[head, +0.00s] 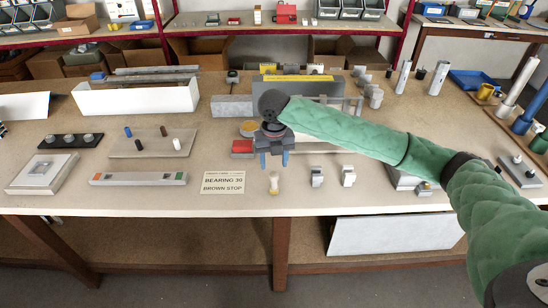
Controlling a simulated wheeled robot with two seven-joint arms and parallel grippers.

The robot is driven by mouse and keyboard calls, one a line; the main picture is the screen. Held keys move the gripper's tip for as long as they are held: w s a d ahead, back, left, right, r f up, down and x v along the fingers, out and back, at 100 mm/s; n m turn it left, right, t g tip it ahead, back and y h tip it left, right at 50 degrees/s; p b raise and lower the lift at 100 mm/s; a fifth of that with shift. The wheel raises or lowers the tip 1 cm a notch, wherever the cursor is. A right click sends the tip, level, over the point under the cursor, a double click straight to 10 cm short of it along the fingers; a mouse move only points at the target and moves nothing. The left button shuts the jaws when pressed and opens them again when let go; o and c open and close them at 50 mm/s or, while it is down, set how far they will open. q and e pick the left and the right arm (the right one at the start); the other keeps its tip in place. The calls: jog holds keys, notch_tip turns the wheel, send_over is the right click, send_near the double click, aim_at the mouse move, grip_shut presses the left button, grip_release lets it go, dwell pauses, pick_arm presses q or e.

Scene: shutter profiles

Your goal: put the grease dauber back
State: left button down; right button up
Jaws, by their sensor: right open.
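My right gripper (274,161) hangs over the front middle of the workbench (120,200), its two blue-tipped fingers apart with nothing visible between them. A small upright cream and amber piece (274,184) stands just below and in front of it. A round tin with yellowish content (249,128) sits behind and left of the gripper, partly hidden by it. A dark-topped upright piece (232,76) stands farther back. I cannot tell for sure which of these is the grease dauber. My left gripper is not in view.
A red box (242,148) sits close left of the gripper. A sign reading "BEARING 30 BROWN STOP" (223,182) lies at the front. A grey block (232,107) lies behind. The front left edge is clear.

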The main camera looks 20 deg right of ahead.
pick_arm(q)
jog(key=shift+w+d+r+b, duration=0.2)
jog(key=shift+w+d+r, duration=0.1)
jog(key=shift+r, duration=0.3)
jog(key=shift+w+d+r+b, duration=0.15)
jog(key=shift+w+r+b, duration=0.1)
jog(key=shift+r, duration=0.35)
pick_arm(e)
jog(key=shift+r, duration=1.6)
